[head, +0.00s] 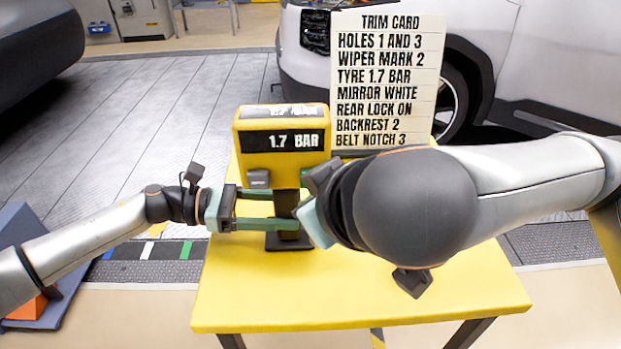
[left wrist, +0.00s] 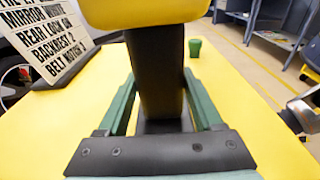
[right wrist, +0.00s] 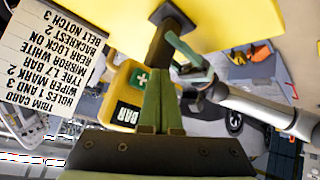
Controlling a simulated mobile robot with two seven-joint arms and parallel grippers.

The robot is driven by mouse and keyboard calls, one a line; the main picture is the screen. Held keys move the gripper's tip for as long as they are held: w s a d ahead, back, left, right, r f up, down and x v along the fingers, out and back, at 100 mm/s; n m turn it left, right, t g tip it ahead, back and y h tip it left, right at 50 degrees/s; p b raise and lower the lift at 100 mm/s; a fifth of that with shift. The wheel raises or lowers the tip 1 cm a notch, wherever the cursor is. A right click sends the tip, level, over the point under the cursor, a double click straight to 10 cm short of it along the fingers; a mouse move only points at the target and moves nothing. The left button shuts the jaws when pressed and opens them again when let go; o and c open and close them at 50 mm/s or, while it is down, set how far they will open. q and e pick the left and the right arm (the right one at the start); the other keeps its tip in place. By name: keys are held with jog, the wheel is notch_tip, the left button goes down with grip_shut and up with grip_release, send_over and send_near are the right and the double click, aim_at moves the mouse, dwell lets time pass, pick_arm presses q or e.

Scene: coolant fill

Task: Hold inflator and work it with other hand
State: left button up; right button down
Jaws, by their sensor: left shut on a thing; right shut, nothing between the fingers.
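The inflator (head: 282,150) is a yellow box on a black post (left wrist: 157,80) with a dark foot, upright on the yellow table (head: 265,300). Its display reads 1.7 BAR. A grey button (head: 258,179) sits below the display at the left. A green button with a white cross (right wrist: 138,77) shows in the right wrist view. My left gripper (head: 288,210) is shut on the post, one finger each side. My right gripper (right wrist: 158,78) is shut and empty, its fingertips close beside the green button. I cannot tell whether they touch it. My right arm hides the fingertips in the head view.
A trim card (head: 388,80) stands behind the inflator and lists TYRE 1.7 BAR. A small green cup-like thing (left wrist: 195,47) stands on the table in the left wrist view. A light-coloured car (head: 520,60) is behind the table. The table's front left is clear.

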jog(key=s, duration=0.3)
jog(key=shift+s, duration=0.35)
dwell(1.3)
pick_arm(q)
jog(key=o, duration=1.2)
jog(key=shift+o, duration=0.2)
